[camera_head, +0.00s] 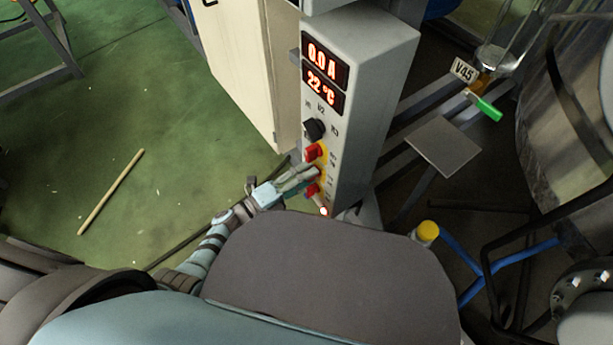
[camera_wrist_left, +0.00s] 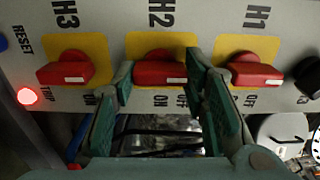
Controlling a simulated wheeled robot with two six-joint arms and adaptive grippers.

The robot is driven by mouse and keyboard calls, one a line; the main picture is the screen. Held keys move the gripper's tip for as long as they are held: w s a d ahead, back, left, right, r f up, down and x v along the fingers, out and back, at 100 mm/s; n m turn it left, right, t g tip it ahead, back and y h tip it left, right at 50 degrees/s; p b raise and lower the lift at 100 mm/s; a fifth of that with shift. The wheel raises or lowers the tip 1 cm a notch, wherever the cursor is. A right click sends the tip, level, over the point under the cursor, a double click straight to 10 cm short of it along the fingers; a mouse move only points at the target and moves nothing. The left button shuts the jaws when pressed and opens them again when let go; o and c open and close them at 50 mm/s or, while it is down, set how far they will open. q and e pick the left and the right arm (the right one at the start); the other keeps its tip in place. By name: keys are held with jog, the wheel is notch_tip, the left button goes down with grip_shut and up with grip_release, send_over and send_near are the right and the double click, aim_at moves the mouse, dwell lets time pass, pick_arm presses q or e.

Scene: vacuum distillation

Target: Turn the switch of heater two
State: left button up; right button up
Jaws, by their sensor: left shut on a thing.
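The heater two switch, labelled H2, is a red rotary handle (camera_wrist_left: 158,73) on a yellow plate in the middle of the left wrist view. Its bar lies level in that view, with ON and OFF printed below the plate. My left gripper (camera_wrist_left: 160,84) has one green-padded finger at each end of the bar and is shut on it. In the head view my left gripper (camera_head: 317,172) reaches the front of the grey control cabinet (camera_head: 365,80) and largely covers this switch. My right gripper is not in view.
Matching red switches flank it: H3 (camera_wrist_left: 70,69) on the left and H1 (camera_wrist_left: 254,71) on the right, close to the fingers. A red trip light (camera_wrist_left: 27,96) glows. The cabinet display (camera_head: 323,76) reads 0.0 A and 22 °C. A stick (camera_head: 110,192) lies on the green floor.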

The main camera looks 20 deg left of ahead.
pick_arm(q)
jog(key=o, duration=1.2)
jog(key=shift+c, duration=0.2)
jog(key=v, duration=1.2)
